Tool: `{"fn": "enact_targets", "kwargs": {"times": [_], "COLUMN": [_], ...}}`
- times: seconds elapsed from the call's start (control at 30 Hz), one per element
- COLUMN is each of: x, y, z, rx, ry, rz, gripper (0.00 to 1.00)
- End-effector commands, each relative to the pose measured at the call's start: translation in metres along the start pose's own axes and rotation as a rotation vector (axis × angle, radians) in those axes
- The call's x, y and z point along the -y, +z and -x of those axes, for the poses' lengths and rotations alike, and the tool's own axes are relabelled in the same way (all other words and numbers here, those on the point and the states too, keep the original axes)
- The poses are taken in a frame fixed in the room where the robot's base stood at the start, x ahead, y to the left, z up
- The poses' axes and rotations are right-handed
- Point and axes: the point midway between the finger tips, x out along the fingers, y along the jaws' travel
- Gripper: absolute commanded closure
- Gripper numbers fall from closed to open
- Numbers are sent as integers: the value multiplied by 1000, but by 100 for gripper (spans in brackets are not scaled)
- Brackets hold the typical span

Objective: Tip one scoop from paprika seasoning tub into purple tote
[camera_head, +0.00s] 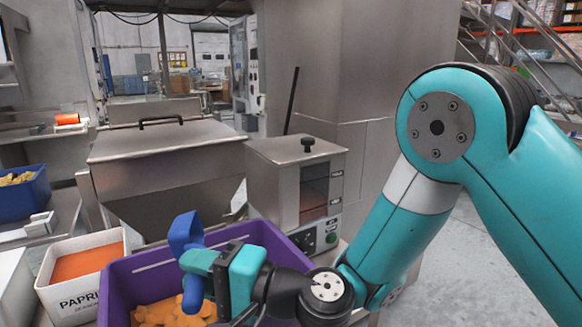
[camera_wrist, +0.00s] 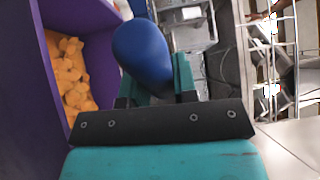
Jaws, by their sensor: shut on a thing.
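The purple tote (camera_head: 118,292) stands at the lower middle of the head view, with orange chunks (camera_head: 172,312) on its floor. Its wall also shows at the left of the wrist view (camera_wrist: 95,50). The white paprika tub (camera_head: 82,302), filled with orange-red powder, stands just left of the tote. My gripper (camera_head: 200,262) is over the tote and shut on a blue scoop (camera_head: 185,233). In the wrist view the scoop's rounded blue part (camera_wrist: 143,50) lies between the fingers. I cannot see whether the scoop holds any powder.
A steel machine with a window and buttons (camera_head: 318,190) stands close behind the tote. A lidded steel hopper (camera_head: 165,145) is behind it to the left. A blue bin (camera_head: 22,198) sits at the far left, and a white container (camera_head: 12,285) is beside the tub.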

Motion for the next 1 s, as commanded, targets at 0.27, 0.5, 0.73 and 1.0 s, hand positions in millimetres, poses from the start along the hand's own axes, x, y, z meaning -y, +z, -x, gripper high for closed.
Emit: {"fn": "enact_targets", "kwargs": {"times": [0.27, 0.5, 0.73, 1.0], "x": [-8, -6, 5, 7], "y": [-2, -2, -2, -1], "z": [1, 3, 3, 0], "rx": [-2, -1, -1, -2], "ry": [-47, -94, -100, -46], "rz": [-16, -35, -43, -22], "gripper": [97, 97, 97, 97]}}
